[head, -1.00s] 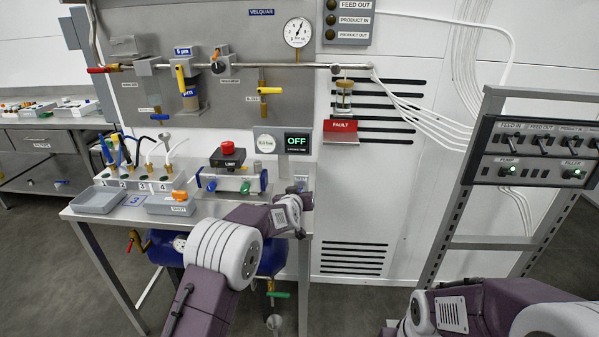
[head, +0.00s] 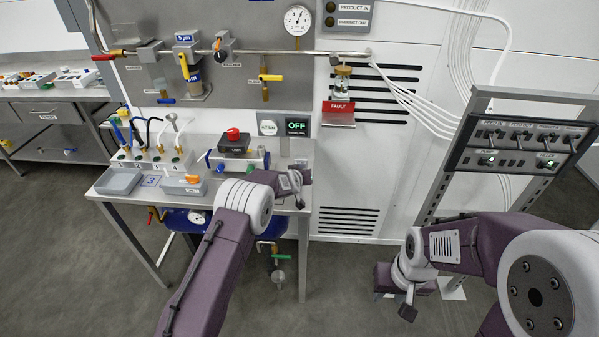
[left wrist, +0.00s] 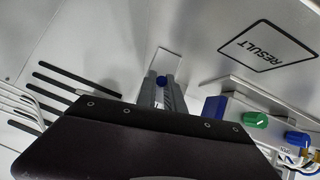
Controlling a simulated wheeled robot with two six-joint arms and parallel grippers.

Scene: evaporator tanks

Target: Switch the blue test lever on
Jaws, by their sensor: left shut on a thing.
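The blue test lever (left wrist: 161,80) shows in the left wrist view as a small round blue end in front of a pale plate (left wrist: 171,63). My left gripper (left wrist: 163,92) is shut on it, with a finger on each side. In the head view my left gripper (head: 297,186) is at the right end of the steel bench, small and partly hidden by its own wrist; the lever cannot be made out there. My right gripper (head: 407,302) hangs low at the right over the floor, apart from everything. Its jaw gap cannot be made out.
A dark display (head: 297,125) reads OFF above the bench. A cylinder with green and blue knobs (left wrist: 255,120) is close right of my left gripper in the wrist view. A red button box (head: 233,142) sits above it. A switch rack (head: 520,146) stands at the right.

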